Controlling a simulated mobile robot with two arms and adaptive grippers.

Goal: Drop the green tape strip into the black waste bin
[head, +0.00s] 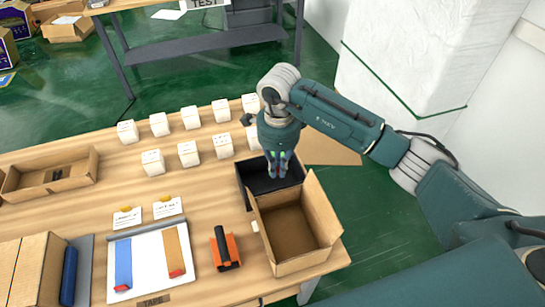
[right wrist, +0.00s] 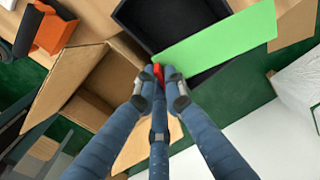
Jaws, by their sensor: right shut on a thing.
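My right gripper (head: 279,164) is above the black waste bin (head: 242,184), pointing down. It is shut on the green tape strip (right wrist: 222,40), at a red end (right wrist: 158,72) that shows between the fingertips (right wrist: 164,88) in the right wrist view. The strip reaches out across the opening of the bin (right wrist: 140,28) in that view, with its far end past a bin edge. I cannot make out the strip in the head view. My left gripper is not in view.
An open cardboard box (head: 300,228) stands directly in front of the bin. An orange and black tape dispenser (head: 225,248) and a white board (head: 150,262) with blue and brown strips lie to the left. Several small white boxes (head: 188,153) stand behind them.

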